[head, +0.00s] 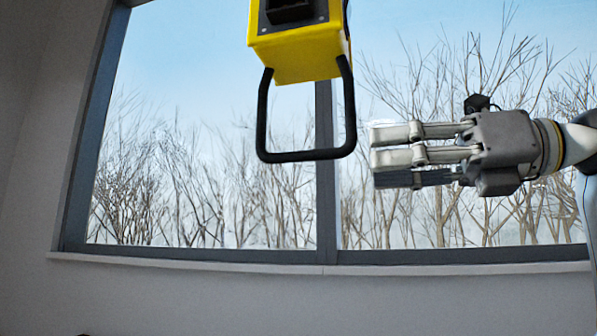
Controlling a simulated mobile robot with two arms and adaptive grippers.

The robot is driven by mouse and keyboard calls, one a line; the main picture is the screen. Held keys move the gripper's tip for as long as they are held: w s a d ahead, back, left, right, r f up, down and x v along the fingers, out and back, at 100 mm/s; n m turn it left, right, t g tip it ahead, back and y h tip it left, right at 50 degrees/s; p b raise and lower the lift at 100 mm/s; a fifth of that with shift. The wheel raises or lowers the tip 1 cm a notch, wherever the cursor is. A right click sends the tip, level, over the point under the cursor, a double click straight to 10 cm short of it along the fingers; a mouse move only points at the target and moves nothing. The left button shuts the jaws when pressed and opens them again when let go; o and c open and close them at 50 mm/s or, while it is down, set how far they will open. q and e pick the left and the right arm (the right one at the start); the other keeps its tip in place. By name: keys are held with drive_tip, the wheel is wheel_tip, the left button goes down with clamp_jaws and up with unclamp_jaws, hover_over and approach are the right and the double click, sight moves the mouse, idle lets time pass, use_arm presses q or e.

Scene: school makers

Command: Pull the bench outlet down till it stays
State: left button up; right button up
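The bench outlet (297,58) is a yellow box with a dark socket on its face, hanging in from the top edge of the head view. Its upper part is cut off by the frame. A black U-shaped handle (306,154) hangs below the box. My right gripper (390,155) comes in from the right, its fingers pointing left toward the handle's right side. A gap shows between fingertips and handle in the picture, and nothing shows in the fingers. Its fingers lie close together from this angle, so I cannot tell how far they are open. My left gripper is out of view.
A wide window with a grey frame (325,200) stands behind, with bare trees and sky outside. A pale sill (200,266) and a grey wall (250,305) lie below it. The space around the handle looks clear.

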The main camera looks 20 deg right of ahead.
sight(336, 153)
drive_tip(key=shift+s+a+r+p, duration=0.25)
drive_tip(key=shift+s+a, duration=0.1)
drive_tip(key=shift+a, duration=0.2)
drive_tip(key=shift+s+a+r+p, duration=0.2)
drive_tip(key=shift+s+a, duration=0.1)
drive_tip(key=shift+a, duration=0.2)
drive_tip(key=p+x, duration=0.2)
drive_tip(key=x, duration=0.4)
drive_tip(key=shift+w+a+f, duration=0.1)
drive_tip(key=shift+w+a, duration=0.1)
drive_tip(key=shift+w, duration=0.05)
drive_tip(key=shift+p+x, duration=0.35)
drive_tip(key=shift+x, duration=0.5)
drive_tip(key=shift+s+f, duration=0.1)
drive_tip(key=shift+s+d, duration=0.1)
drive_tip(key=shift+c, duration=3.6)
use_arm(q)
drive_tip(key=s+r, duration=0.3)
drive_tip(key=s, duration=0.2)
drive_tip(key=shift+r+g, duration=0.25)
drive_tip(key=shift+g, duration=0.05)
use_arm(e)
clamp_jaws()
